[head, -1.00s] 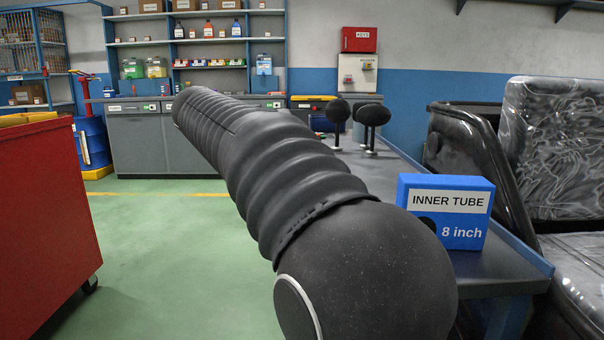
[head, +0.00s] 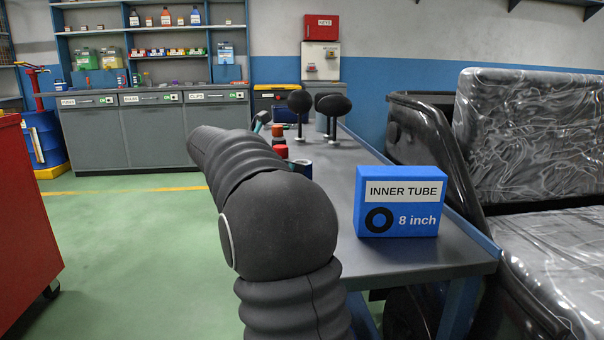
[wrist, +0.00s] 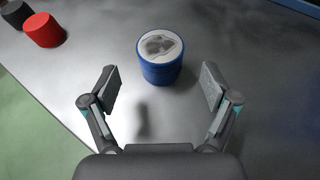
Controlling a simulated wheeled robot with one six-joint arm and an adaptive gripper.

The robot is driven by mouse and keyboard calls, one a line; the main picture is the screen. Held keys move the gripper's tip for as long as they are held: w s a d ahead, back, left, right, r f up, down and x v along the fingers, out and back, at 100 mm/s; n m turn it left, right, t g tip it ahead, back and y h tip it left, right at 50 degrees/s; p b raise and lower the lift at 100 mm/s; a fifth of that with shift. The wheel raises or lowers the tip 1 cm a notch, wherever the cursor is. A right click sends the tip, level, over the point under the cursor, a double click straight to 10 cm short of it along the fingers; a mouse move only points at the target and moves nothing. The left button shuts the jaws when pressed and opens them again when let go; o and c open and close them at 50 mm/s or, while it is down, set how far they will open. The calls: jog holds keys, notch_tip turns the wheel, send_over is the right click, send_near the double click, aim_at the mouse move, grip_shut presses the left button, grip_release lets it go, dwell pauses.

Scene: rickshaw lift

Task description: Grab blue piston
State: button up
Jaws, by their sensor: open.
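The blue piston (wrist: 162,72) is a short upright blue cylinder with a pale grey top, standing on the grey table in the wrist view. My gripper (wrist: 159,84) is open, with one finger to the left and one to the right of the piston's near side, both apart from it. The piston sits roughly centred, slightly beyond the fingertips.
A red cylinder (wrist: 43,30) and a black one (wrist: 15,14) stand at the far left in the wrist view. A blue inner tube box (head: 400,203) sits at the table's near end. Black round-headed stands (head: 300,103) are farther back. A black seat (head: 520,150) lies right.

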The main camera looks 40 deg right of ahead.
aim_at(302, 162)
jog(key=shift+r+b+x, duration=0.15)
jog(key=shift+x, duration=1.2)
jog(key=shift+r+b+x, duration=0.15)
jog(key=shift+x, duration=1.25)
jog(key=c, duration=1.4)
